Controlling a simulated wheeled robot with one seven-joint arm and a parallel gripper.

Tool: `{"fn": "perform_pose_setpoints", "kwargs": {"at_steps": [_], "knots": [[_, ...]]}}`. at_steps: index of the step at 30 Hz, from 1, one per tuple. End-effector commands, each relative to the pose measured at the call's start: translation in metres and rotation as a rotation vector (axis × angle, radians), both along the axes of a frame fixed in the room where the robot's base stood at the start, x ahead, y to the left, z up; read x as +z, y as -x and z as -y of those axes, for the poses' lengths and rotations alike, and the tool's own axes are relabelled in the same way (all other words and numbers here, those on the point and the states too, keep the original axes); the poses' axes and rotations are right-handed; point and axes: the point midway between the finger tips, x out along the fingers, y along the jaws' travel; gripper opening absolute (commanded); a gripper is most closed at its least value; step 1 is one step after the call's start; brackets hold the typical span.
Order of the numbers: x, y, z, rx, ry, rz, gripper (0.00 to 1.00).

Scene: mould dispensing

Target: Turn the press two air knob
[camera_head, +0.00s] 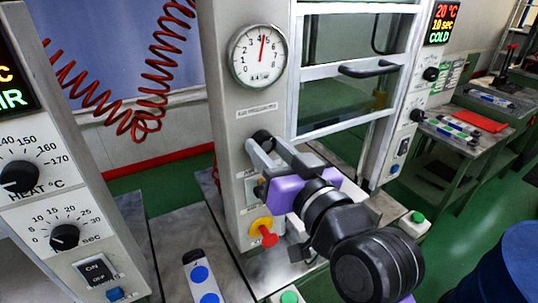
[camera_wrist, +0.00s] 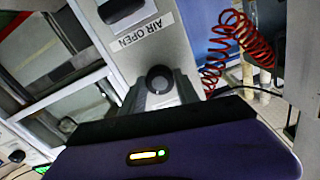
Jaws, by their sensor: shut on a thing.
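The black air knob (camera_head: 263,138) sits on the grey press column below the round pressure gauge (camera_head: 258,56), whose needle points slightly right of straight up. My gripper (camera_head: 263,147) is at the column and shut on the knob, with its fingers on either side. In the wrist view the round dark knob (camera_wrist: 160,79) shows between the fingertips, with a pale mark on its face. An "AIR OPEN" label (camera_wrist: 137,36) is beside it. The fingers hide the knob's sides.
A red and yellow button (camera_head: 264,231) is on the column below my gripper. A framed glass door with a dark handle (camera_head: 370,69) stands right of the column. A left panel carries heat and time dials (camera_head: 64,237). A red coiled hose (camera_head: 150,100) hangs behind.

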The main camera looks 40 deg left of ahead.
Motion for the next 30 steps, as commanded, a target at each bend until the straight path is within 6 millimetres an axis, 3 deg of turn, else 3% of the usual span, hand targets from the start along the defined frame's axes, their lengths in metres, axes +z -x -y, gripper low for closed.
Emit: {"fn": "perform_pose_setpoints", "kwargs": {"at_steps": [18,30], "knots": [[-0.0042,-0.0012,0.0006,-0.001,0.187,0.453,0.00],[-0.0016,-0.0010,0.0003,0.000,0.248,0.600,0.00]]}}
